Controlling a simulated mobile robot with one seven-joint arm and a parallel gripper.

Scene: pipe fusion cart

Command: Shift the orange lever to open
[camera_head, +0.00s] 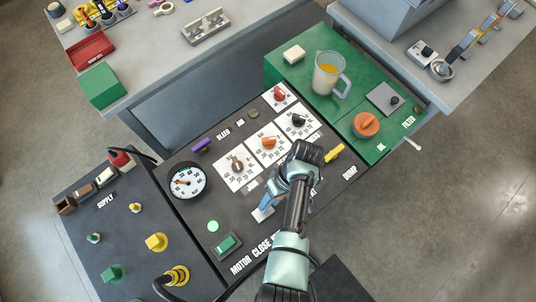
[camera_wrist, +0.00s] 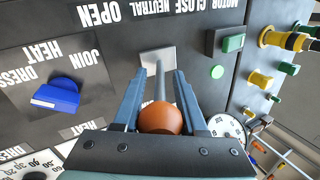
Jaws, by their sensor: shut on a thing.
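The orange lever has a round orange knob (camera_wrist: 160,118) on a grey metal shaft (camera_wrist: 160,82) in the wrist view. The shaft rises from a pale square plate (camera_wrist: 150,62) on the dark panel, below the upside-down words OPEN, NEUTRAL and CLOSE. My gripper (camera_wrist: 160,94) has one blue-grey finger on each side of the lever and is shut on it. The shaft appears nearly straight up and down in this view; I cannot tell its exact setting. In the head view my gripper (camera_head: 268,202) is over the panel and the lever's knob is hidden.
A blue selector knob (camera_wrist: 57,95) stands left of my gripper in the wrist view. A green button (camera_wrist: 233,43) and a gauge (camera_wrist: 226,127) lie right. In the head view, a jug (camera_head: 326,74) stands on the green tray (camera_head: 290,72) at the back.

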